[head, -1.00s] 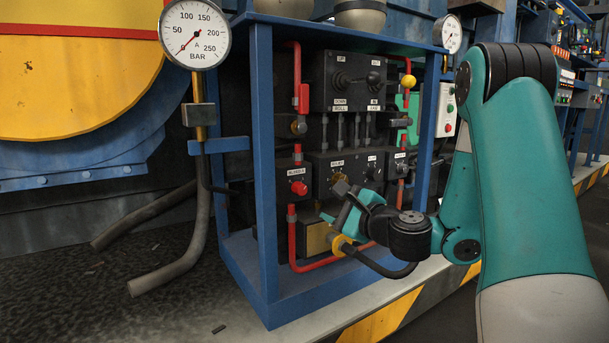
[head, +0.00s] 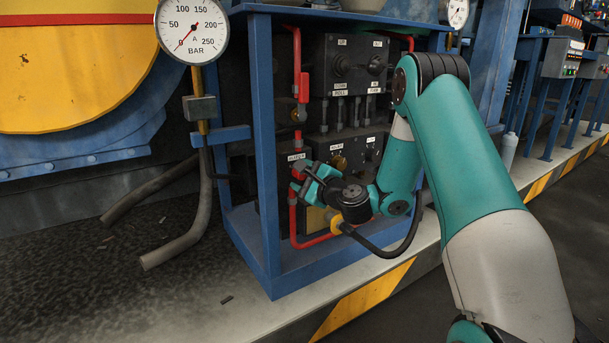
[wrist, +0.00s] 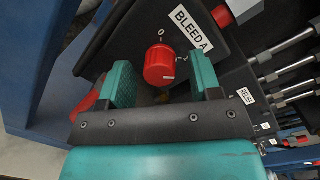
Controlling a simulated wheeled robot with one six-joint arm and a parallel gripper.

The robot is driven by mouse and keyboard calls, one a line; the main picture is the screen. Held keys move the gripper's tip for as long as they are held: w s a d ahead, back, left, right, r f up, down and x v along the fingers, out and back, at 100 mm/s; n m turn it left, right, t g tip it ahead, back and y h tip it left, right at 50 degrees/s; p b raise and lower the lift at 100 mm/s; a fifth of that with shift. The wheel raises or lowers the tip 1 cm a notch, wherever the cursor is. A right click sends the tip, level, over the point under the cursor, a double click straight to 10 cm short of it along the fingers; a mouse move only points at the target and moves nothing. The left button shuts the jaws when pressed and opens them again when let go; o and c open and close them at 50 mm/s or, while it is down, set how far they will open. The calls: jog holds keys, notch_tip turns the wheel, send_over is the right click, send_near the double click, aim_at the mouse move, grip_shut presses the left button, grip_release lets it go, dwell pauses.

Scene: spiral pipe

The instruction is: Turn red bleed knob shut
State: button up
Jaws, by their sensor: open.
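The red bleed knob (wrist: 160,66) sits on a dark panel under the label "BLEED A" (wrist: 191,27). Its pale pointer line is at its lower right, and the panel has a "0" mark above the knob. My gripper (wrist: 163,80) is open, with one teal finger on each side of the knob in the wrist view. Gaps show between the fingers and the knob, so it is not clamped; the exact depth is hard to tell. In the head view, my gripper (head: 308,180) is at the left of the control panel and partly covers the knob area.
A blue frame post (head: 264,150) stands just left of the panel. Red pipes (head: 294,225) run beside and below my gripper. A pressure gauge (head: 192,27) stands at the left.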

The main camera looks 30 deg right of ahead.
jog(key=c, duration=0.9)
jog(key=shift+c, duration=0.2)
jog(key=shift+n, duration=0.3)
jog(key=n+b, duration=0.1)
jog(key=n, duration=0.2)
jog(key=shift+n, duration=0.4)
jog(key=n+b, duration=0.1)
jog(key=n, duration=0.3)
jog(key=shift+g+b, duration=0.3)
jog(key=n+b, duration=0.2)
jog(key=n, duration=0.2)
jog(key=shift+a+n+h, duration=0.1)
jog(key=shift+n+h, duration=0.2)
jog(key=n+b, duration=0.2)
jog(key=n, duration=0.1)
jog(key=shift+n+h, duration=0.3)
jog(key=shift+n, duration=0.1)
